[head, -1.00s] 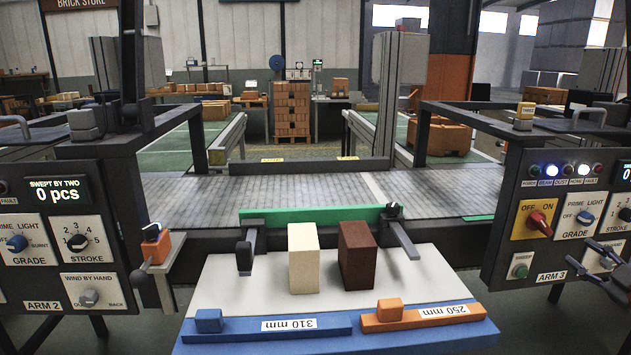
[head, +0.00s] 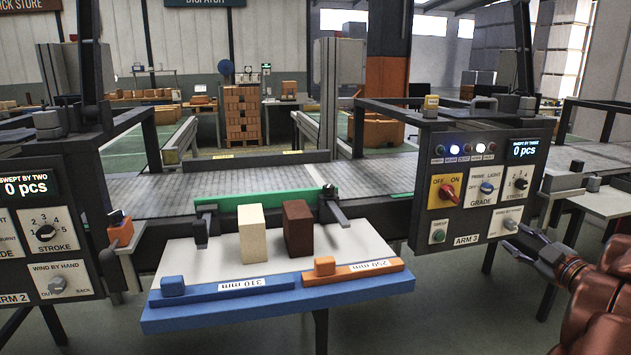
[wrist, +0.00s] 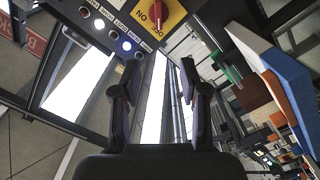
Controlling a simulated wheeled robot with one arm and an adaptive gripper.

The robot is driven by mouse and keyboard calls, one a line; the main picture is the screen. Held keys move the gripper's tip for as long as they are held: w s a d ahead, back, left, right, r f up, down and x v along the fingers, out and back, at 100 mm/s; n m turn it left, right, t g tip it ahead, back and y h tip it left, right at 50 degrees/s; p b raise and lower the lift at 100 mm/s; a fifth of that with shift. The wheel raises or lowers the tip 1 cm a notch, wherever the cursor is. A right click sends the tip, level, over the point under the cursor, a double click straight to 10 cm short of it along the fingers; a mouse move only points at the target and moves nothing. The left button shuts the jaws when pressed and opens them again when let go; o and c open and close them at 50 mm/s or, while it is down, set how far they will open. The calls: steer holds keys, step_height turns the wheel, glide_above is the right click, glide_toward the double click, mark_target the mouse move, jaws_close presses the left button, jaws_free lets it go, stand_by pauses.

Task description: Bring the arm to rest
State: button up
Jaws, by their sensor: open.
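My gripper (head: 528,248) is at the right of the head view, in front of the lower right part of the ARM 3 control panel (head: 478,190). It is open with nothing between its fingers. In the wrist view the two dark fingers (wrist: 160,80) stand apart. The panel's red OFF/ON knob on its yellow plate (wrist: 158,12) shows at the top of that view. Part of my reddish-brown arm shows at the lower right of the head view. I cannot tell whether the fingers touch the panel.
A blue-edged table (head: 280,310) holds a cream brick (head: 252,233), a dark brown brick (head: 298,229), a blue gauge bar (head: 228,288) and an orange gauge bar (head: 352,273). The ARM 2 panel (head: 45,235) is at the left. Grey floor is open at the front right.

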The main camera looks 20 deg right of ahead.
steer(key=w+a+f+m+g+h, duration=0.1)
steer(key=w+a+m+g+h, duration=0.1)
steer(key=w+m+g+h, duration=0.3)
steer(key=s+a+f+m+g+y, duration=0.1)
steer(key=s+a+f+m+g, duration=0.2)
steer(key=a, duration=0.4)
steer(key=s+a+f+g, duration=0.3)
steer(key=s+a+f, duration=0.2)
steer(key=a, duration=0.3)
steer(key=s+a+f+m+g+y, duration=0.1)
steer(key=s+a+f+m+g, duration=0.2)
steer(key=a, duration=0.4)
steer(key=s+a+f+n+g+y, duration=0.1)
steer(key=s+a+f+g+y, duration=0.15)
steer(key=s+a, duration=0.75)
steer(key=s+a+f+n+g+y, duration=0.15)
steer(key=s+a+g, duration=0.25)
steer(key=s+a, duration=0.6)
step_height(320, 180, up, 24)
steer(key=s+d+t+p, duration=0.1)
steer(key=p, duration=2.1)
steer(key=shift+s, duration=0.25)
